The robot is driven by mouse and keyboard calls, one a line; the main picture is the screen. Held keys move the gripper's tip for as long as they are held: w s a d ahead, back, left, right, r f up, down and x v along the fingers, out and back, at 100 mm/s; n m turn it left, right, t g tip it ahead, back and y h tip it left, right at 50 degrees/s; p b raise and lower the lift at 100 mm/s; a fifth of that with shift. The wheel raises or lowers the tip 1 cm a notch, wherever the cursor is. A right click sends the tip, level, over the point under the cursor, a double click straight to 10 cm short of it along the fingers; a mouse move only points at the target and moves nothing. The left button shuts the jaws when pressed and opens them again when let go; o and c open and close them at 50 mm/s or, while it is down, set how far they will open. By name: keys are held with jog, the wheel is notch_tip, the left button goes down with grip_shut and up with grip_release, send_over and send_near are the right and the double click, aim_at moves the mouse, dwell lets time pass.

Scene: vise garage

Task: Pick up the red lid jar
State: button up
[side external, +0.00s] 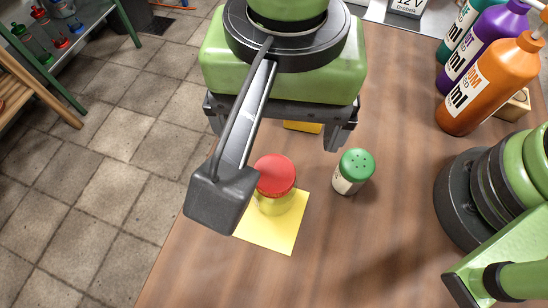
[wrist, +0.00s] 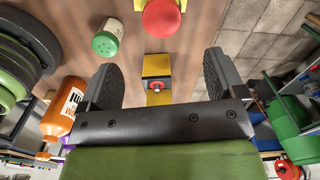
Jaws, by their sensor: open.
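The red lid jar (side external: 275,176) stands upright on a yellow square sheet (side external: 283,235); its body looks yellowish and is partly hidden by the dark wrist camera mount at its left. The jar also shows at the top edge of the wrist view (wrist: 161,18). My gripper (side external: 280,132) is open and empty, pointing down behind the jar in the side view. In the wrist view my gripper's two dark fingers (wrist: 164,75) are spread wide, and the jar lies beyond their tips, apart from them.
A green-lidded shaker (side external: 354,171) stands right of the jar, with a gap between. A yellow and black object with a red part (wrist: 157,82) shows between the fingers. Orange (side external: 488,88) and purple bottles stand at the right. The wooden table ends at the left, above tiled floor.

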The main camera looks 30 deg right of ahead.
send_over(274, 173)
notch_tip(274, 173, down, 5)
jog(key=shift+s+d+r, duration=0.1)
notch_tip(274, 173, down, 6)
jog(key=shift+r, duration=0.1)
jog(key=c, duration=1.4)
